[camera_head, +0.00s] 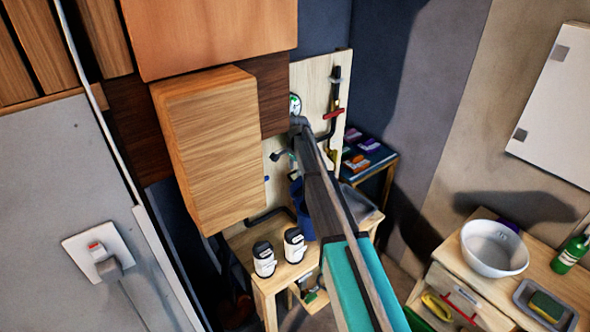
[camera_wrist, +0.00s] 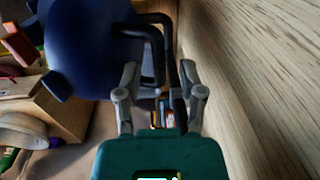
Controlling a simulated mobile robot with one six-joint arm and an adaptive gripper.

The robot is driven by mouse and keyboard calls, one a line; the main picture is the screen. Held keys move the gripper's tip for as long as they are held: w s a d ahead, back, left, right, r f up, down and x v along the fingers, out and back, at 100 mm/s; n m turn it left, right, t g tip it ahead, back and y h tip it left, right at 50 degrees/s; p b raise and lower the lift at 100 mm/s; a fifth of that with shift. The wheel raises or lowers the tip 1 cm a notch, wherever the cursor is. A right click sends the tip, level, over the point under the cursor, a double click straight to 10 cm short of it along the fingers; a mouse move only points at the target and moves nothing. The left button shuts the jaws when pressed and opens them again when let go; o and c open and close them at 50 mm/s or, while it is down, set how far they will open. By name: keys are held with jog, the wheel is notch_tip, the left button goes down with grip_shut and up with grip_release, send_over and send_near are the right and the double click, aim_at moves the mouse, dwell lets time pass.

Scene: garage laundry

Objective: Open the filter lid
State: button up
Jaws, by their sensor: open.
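A large dark blue rounded body (camera_wrist: 88,55), which looks like the filter, fills the upper left of the wrist view. A small blue tab (camera_wrist: 57,85) sticks out at its lower left. I cannot tell which part is the lid. In the head view, a little of the blue body (camera_head: 302,208) shows beside my arm, which hides the rest. My gripper (camera_wrist: 163,82) is open, with nothing held. Its fingers point toward a bent black pipe or handle (camera_wrist: 153,22) beside the blue body. I cannot tell if they touch it.
The wooden board (camera_wrist: 245,75) runs close along the right of the wrist view. Two white-and-black containers (camera_head: 264,260) (camera_head: 294,245) stand on a wooden bench below. A wooden cabinet (camera_head: 207,150) juts out left of my arm. A white bowl (camera_head: 494,248) sits at right.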

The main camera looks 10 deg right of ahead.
jog(key=shift+s+d+r, duration=0.25)
jog(key=shift+s+d, duration=0.1)
jog(key=shift+s, duration=0.3)
jog(key=s+d, duration=0.1)
jog(key=s, duration=0.2)
jog(key=s+d, duration=0.1)
jog(key=shift+s+d, duration=0.3)
jog(key=shift+s, duration=0.1)
jog(key=s+d+f+b, duration=0.2)
jog(key=s, duration=0.2)
notch_tip(320, 180, up, 13)
jog(key=s+d+t+p, duration=0.1)
jog(key=s+d+p, duration=0.15)
jog(key=p, duration=1.05)
jog(key=s+a+f+n+b, duration=0.1)
jog(key=s+f+n+b, duration=0.3)
jog(key=s+f+b, duration=0.2)
jog(key=s+a+f+n+g+b, duration=0.1)
jog(key=s+f+n+b, duration=0.3)
jog(key=s, duration=0.7)
notch_tip(320, 180, down, 3)
jog(key=shift+s+a+r+n+b, duration=0.1)
jog(key=shift+s+a+n+b, duration=0.25)
jog(key=shift+b, duration=0.85)
jog(key=shift+w+d, duration=0.1)
